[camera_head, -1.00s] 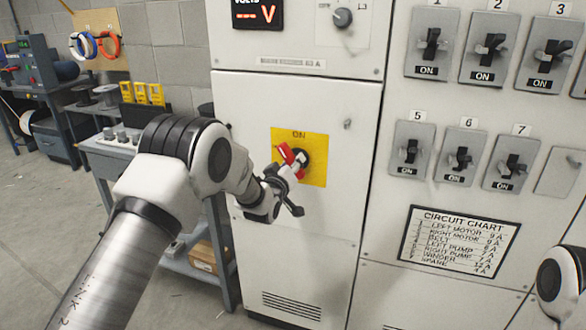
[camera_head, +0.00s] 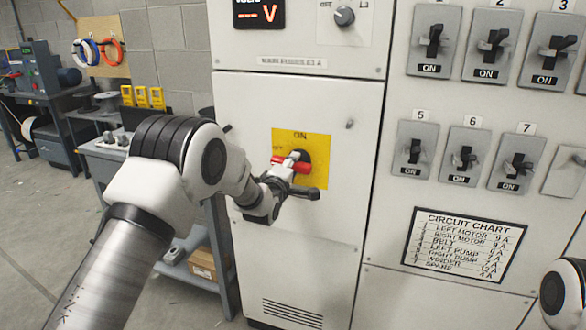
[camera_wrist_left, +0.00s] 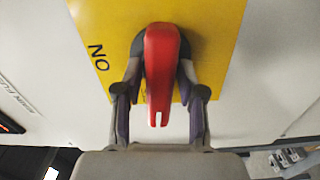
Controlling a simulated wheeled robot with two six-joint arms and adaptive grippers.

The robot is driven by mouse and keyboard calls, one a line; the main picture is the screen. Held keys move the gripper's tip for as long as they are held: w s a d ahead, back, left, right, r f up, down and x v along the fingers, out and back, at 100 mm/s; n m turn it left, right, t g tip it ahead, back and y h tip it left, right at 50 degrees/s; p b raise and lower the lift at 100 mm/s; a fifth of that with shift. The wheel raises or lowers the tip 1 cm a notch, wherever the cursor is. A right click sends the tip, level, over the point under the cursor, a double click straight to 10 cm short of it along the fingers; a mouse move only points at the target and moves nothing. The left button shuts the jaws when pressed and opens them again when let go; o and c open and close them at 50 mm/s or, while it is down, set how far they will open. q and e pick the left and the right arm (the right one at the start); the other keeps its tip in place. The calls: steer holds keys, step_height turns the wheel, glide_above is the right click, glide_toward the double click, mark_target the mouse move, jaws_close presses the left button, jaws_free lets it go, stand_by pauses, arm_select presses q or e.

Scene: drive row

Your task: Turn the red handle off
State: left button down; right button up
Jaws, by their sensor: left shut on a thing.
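The red handle (camera_head: 302,168) sits on a yellow plate (camera_head: 318,145) on the white cabinet door and now lies about level. The plate has ON at its top; a small mark at its left is too blurred to read surely. My left gripper (camera_head: 291,168) is at the handle, with a finger across it that hides part of it. In the left wrist view the red handle (camera_wrist_left: 161,75) stands between the two fingers of my left gripper (camera_wrist_left: 160,92), which is shut on it. My right gripper is out of view.
A panel of several black switches (camera_head: 432,45), with ON labels, is to the right, above a circuit chart (camera_head: 464,245). A selector knob (camera_head: 344,16) is above the door. A grey cart (camera_head: 108,150) stands left of the cabinet. Part of my right arm shows at lower right.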

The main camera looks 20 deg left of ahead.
arm_select(q)
steer(key=shift+f+n, duration=0.1)
steer(key=shift+n, duration=0.5)
steer(key=c, duration=0.9)
jaws_free()
steer(key=shift+s, duration=0.1)
steer(key=s, duration=1.1)
steer(key=shift+s+a, duration=0.25)
steer(key=shift+s, duration=0.15)
